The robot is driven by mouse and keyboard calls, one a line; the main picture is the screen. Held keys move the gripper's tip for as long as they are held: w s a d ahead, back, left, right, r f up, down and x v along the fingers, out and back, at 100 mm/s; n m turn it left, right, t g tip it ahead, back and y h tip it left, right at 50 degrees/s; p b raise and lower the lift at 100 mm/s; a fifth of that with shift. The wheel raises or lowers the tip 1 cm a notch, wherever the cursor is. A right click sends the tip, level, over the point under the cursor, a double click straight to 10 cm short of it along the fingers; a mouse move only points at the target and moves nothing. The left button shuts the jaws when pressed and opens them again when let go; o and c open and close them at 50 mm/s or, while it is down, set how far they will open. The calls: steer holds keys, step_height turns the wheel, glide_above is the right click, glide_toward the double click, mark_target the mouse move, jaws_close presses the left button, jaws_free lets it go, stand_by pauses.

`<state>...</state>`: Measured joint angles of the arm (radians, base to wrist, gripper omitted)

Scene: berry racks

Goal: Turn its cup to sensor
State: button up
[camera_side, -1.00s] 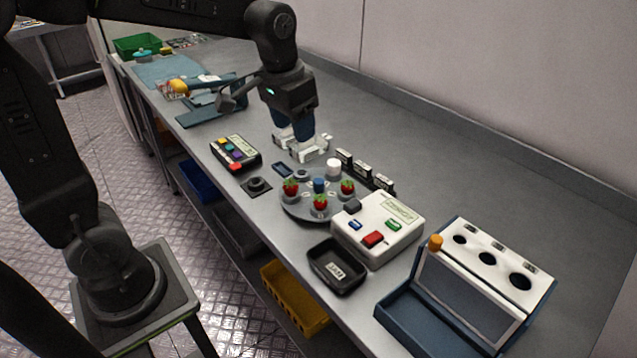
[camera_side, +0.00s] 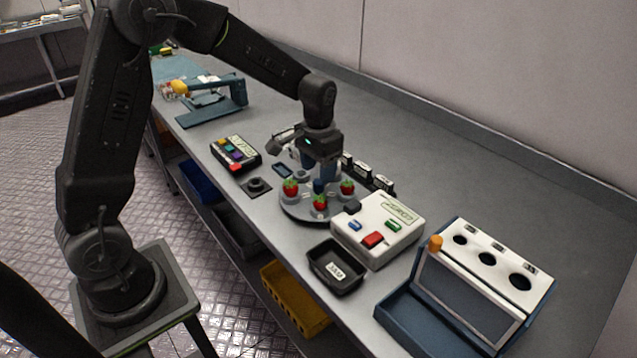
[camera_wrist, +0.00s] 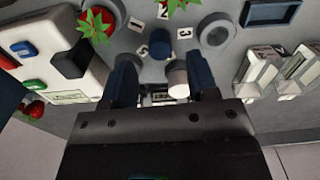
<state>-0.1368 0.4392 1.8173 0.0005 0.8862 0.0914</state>
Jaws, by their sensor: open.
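A round grey turntable (camera_side: 296,210) with cups stands mid-bench in the side view. The wrist view also shows number labels on the disc and a white cylinder (camera_wrist: 178,80) by the near edge. My gripper (camera_wrist: 163,82) is open above the turntable's back side, fingers on either side of the white cylinder. I cannot tell whether they touch it.
A white box with coloured buttons (camera_side: 378,228) stands right of the turntable, with a black tray (camera_side: 336,266) in front. A button panel (camera_side: 236,153) is at the left. Small labelled holders (camera_side: 383,184) stand behind. A blue case with a holed white panel (camera_side: 487,257) is at the far right.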

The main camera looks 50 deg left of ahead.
mark_target(319, 188)
steer(key=shift+f, duration=2.35)
jaws_close()
